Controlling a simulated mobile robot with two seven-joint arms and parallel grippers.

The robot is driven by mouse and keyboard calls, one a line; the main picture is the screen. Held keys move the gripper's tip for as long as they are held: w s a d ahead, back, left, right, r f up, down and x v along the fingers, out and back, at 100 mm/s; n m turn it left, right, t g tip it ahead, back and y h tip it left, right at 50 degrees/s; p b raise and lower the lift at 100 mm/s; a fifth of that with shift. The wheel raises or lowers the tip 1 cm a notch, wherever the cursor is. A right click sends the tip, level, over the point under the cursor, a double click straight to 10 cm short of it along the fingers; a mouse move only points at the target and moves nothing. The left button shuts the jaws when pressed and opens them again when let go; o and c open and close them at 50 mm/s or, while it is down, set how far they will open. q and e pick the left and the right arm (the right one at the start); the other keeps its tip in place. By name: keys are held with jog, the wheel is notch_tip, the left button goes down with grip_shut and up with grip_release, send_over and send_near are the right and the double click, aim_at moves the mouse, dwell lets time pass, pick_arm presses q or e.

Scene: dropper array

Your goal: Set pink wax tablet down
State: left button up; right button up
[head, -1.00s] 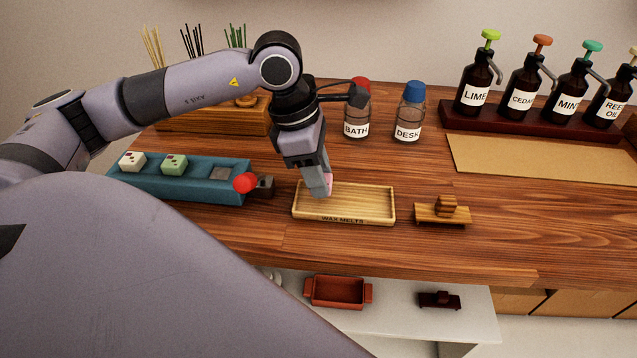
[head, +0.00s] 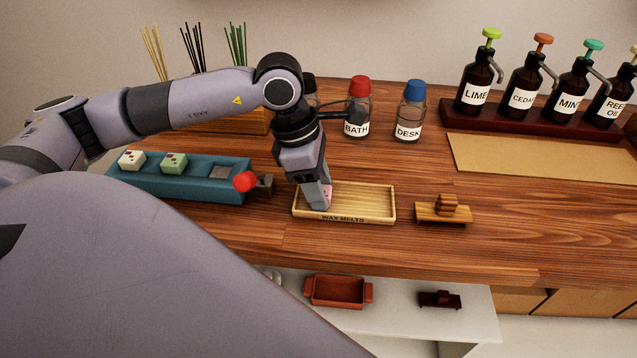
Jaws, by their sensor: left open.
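The pink wax tablet (head: 327,195) shows as a small pink patch beside my left gripper's fingers, at the left part of the wooden tray marked WAX MELTS (head: 365,204). Most of it is hidden by the fingers. My left gripper (head: 319,205) points down into the tray, its tips at the tray floor, and is open around or beside the tablet. Whether a finger still touches it I cannot tell. My right gripper is not in view.
A teal holder (head: 190,190) with a white and a green block and a red-knobbed lever (head: 246,181) stands left of the tray. A small wooden piece with a handle (head: 444,211) is to the right. BATH (head: 357,118) and DESK (head: 409,120) bottles stand behind.

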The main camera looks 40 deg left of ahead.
pick_arm(q)
jog(key=shift+r, duration=0.3)
jog(key=v, duration=1.1)
jog(key=shift+r, duration=0.35)
jog(key=shift+s, duration=0.15)
